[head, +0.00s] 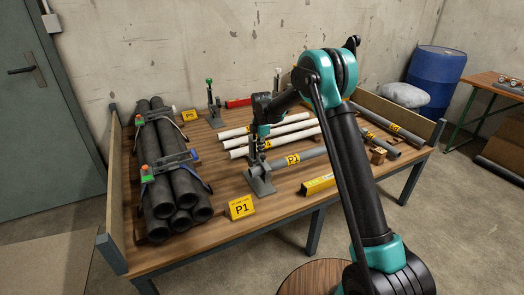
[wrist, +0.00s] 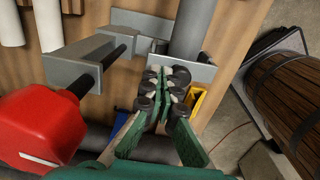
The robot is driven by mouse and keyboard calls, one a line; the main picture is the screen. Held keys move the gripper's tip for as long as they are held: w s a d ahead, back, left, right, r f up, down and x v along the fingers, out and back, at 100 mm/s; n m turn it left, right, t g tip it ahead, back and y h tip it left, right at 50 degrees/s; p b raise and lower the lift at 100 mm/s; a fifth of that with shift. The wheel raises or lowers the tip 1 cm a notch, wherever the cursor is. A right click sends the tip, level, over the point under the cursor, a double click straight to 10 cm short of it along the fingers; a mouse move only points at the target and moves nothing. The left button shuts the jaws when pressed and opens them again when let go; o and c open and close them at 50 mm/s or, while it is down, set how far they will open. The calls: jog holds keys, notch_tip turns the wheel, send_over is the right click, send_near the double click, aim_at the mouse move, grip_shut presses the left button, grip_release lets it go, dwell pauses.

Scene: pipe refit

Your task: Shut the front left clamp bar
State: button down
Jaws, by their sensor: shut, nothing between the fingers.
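The front left clamp has a grey base (head: 260,182) at the table's front edge, behind the yellow P1 sign (head: 241,207). In the wrist view its grey bracket (wrist: 180,66) is by the end of a grey pipe (wrist: 196,28). A red handle (wrist: 40,122) on a dark rod stands large and close at the left of the wrist view, joined to a grey plate; the bar looks raised. My gripper (wrist: 164,76) is shut and empty, its fingertips over the bracket, right of the handle. In the head view my arm hides part of the clamp.
Stacked black pipes (head: 172,190) lie at the table's left. White pipes (head: 280,132) lie behind the clamp. A green-tipped clamp (head: 212,103) stands at the back. A yellow block (head: 318,184) lies right of the clamp. A wooden barrel (wrist: 288,100) stands beside the table.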

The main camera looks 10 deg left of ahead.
jog(key=shift+w+a+f, duration=0.1)
jog(key=shift+w+f, duration=0.05)
dwell(0.5)
notch_tip(320, 180, up, 11)
jog(key=s+d+r+m, duration=0.3)
jog(key=s+d+m, duration=0.25)
jog(key=d, duration=0.65)
jog(key=s+d+m+t, duration=0.2)
jog(key=s+d+m, duration=0.5)
jog(key=s+d, duration=0.4)
jog(key=s+d+f+m, duration=0.2)
jog(key=s+d+m, duration=0.2)
jog(key=s, duration=0.3)
jog(key=s+d+f+m+t, duration=0.1)
jog(key=s+d+f+m, duration=0.2)
jog(key=s, duration=0.4)
jog(key=s+d+f+m, duration=0.3)
jog(key=s+d+m, duration=0.2)
jog(key=s+d, duration=0.1)
jog(key=shift+s+m+t, duration=0.35)
jog(key=shift+s+t, duration=0.05)
jog(key=shift+s, duration=0.4)
